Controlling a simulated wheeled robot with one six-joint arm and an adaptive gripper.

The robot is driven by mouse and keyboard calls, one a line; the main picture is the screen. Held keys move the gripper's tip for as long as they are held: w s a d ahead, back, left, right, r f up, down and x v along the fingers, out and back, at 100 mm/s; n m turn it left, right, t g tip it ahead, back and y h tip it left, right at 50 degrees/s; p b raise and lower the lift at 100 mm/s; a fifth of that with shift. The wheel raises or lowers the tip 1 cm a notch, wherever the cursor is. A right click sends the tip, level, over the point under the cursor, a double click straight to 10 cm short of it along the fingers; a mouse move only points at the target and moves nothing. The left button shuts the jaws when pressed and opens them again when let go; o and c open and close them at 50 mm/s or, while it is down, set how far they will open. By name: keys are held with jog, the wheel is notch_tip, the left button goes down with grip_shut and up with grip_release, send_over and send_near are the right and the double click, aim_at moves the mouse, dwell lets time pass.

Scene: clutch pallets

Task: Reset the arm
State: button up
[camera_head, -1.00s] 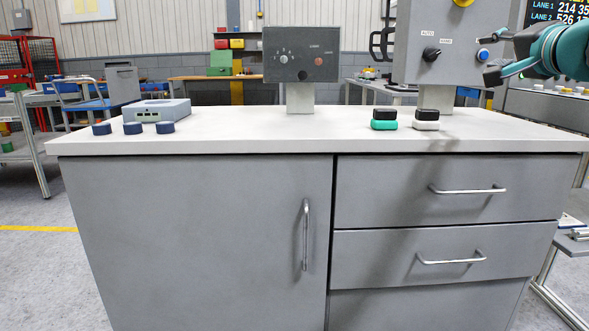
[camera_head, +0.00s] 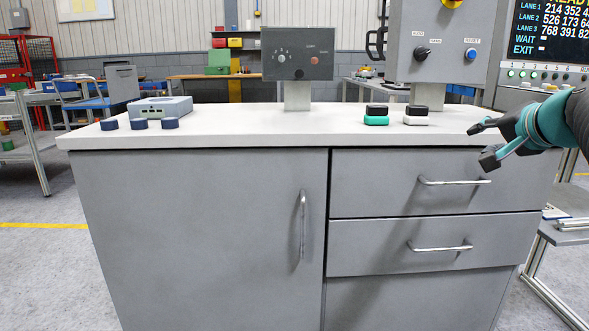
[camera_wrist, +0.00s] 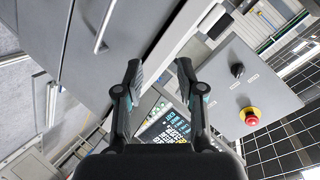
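My gripper (camera_head: 482,142) is at the right of the head view, in front of the counter's right front edge. Its two dark fingers are spread apart with nothing between them. The fingers also show in the wrist view (camera_wrist: 158,82), apart and empty. My teal and dark wrist and part of the arm come in from the right edge of the head view.
The grey cabinet (camera_head: 200,220) has a white top (camera_head: 240,120) bearing several dark blue pucks, a grey box (camera_head: 160,107), green and white blocks with black tops, and two control panels. The right panel (camera_head: 440,45) has a knob and buttons. A lane display stands behind.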

jog(key=s+a+f+n+g+p, duration=0.1)
jog(key=s+a+f+g, duration=0.1)
jog(key=s+a+f, duration=0.3)
jog(key=s+a+f+n+g, duration=0.2)
jog(key=f, duration=0.6)
jog(key=s+a+f+n+g+p, duration=0.1)
jog(key=s+a+f+n+p, duration=0.1)
jog(key=s+a+f, duration=0.3)
jog(key=s+a+f+n+g+p, duration=0.2)
jog(key=s+a+f+n, duration=0.3)
jog(key=s+a, duration=0.3)
jog(key=shift+s+a+f+n+g, duration=0.2)
jog(key=shift+s+f+n+g, duration=0.1)
jog(key=shift+s, duration=1.65)
